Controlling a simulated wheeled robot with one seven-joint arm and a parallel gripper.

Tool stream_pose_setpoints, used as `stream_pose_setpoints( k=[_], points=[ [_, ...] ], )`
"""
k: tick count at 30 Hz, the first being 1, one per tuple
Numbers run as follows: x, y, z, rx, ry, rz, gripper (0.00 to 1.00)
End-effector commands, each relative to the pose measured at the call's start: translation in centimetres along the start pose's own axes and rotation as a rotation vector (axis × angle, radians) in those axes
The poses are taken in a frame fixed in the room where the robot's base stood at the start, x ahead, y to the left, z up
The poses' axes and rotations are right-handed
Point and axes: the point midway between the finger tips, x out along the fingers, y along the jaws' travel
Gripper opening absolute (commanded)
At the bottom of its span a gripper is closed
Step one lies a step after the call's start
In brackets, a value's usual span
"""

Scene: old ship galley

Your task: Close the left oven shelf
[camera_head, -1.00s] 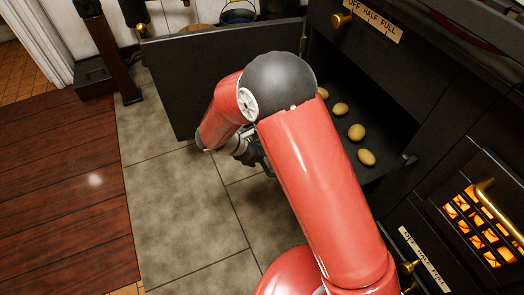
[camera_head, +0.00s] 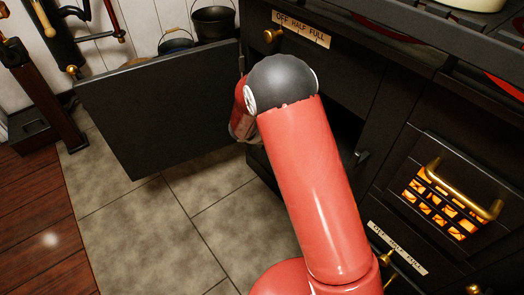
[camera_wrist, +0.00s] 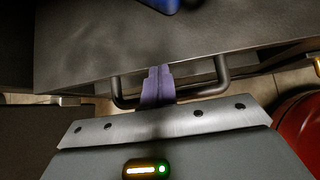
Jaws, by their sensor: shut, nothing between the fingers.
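The left oven compartment opens below a brass knob, mostly hidden behind my arm in the head view. A dark bracket (camera_head: 362,157) shows at its right edge. Its open door (camera_head: 160,110) stands swung out to the left. In the wrist view a flat dark surface, which looks like the oven shelf (camera_wrist: 95,45), has a black U-shaped handle (camera_wrist: 222,72) along its near edge. My gripper (camera_wrist: 158,72) is shut and empty, its purple fingers overlapping the handle bar. I cannot tell if they touch it. In the head view my gripper is hidden by my arm.
A lit firebox with a brass handle (camera_head: 468,190) is on the right. Buckets (camera_head: 213,22) stand behind the open door. Bare tiled floor (camera_head: 150,235) lies in front of the door, with wooden flooring at left. A label (camera_head: 301,29) is above the compartment.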

Motion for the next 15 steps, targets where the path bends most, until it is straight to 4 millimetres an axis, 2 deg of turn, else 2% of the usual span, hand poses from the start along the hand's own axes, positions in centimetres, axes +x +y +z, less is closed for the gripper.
stream_pose_setpoints(
  k=[1, 6, 15],
  points=[
    [1.0, -0.1, 0.8, 0.003, 0.0, -0.004, 0.0],
    [3.1, -0.1, 3.0, 0.002, 0.0, -0.004, 0.0],
    [4.9, 0.0, 4.8, -0.001, 0.001, -0.002, 0.0]
  ],
)
